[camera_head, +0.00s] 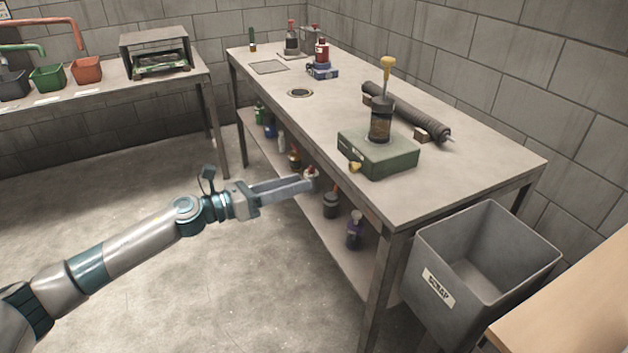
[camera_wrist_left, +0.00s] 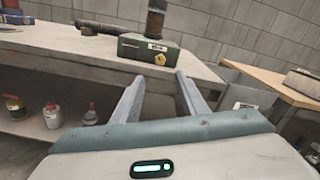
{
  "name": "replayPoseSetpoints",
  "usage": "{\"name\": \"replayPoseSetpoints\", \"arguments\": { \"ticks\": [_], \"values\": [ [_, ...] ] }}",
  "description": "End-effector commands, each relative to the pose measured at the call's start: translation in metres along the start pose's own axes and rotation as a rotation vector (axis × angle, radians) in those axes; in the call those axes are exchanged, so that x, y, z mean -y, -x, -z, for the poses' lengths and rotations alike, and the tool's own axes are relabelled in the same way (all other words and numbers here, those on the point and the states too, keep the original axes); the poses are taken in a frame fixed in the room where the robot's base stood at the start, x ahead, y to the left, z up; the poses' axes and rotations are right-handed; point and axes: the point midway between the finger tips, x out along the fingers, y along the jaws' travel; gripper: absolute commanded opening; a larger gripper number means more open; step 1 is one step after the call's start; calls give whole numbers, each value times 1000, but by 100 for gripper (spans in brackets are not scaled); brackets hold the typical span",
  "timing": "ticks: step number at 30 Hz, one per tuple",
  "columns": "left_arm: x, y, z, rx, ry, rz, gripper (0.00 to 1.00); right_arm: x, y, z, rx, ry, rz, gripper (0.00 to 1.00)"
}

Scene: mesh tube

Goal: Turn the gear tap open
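A green box (camera_head: 378,153) stands near the front edge of the workbench, with a dark cylinder (camera_head: 380,122) and a yellow-handled plunger (camera_head: 387,68) on top. A small yellow knob (camera_head: 354,167), which looks like the tap, sits low on its front face. In the left wrist view the knob (camera_wrist_left: 160,59) shows beyond my fingers, beside a white label. My left gripper (camera_head: 311,182) is in front of the bench, short of the knob and apart from it. Its fingers (camera_wrist_left: 157,74) are spread with nothing between them. My right gripper is in neither view.
The workbench (camera_head: 465,170) has a lower shelf with several bottles. A dark ribbed tube (camera_head: 412,115) lies behind the green box. A grey scrap bin (camera_head: 440,310) stands at the bench's right end. Open floor lies left of the bench.

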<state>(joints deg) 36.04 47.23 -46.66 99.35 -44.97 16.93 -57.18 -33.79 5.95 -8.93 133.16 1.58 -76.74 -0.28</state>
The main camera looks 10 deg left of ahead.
Motion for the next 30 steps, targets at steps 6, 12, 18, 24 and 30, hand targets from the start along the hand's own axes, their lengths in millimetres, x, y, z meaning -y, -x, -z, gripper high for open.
{"name": "replayPoseSetpoints", "arguments": {
  "ticks": [6, 12, 18, 24, 30],
  "values": [
    [-1, 31, 1, 0, 1, -1, 40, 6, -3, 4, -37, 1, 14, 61],
    [0, 40, 0, 0, -1, 0, 40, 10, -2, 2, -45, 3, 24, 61],
    [0, 41, 0, 0, -1, 0, 40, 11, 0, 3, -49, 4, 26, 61],
    [-1, 40, 0, 4, 13, -3, 40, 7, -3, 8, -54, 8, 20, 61],
    [-12, 36, 11, 51, 182, -48, 40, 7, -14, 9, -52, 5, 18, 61]
  ]
}}
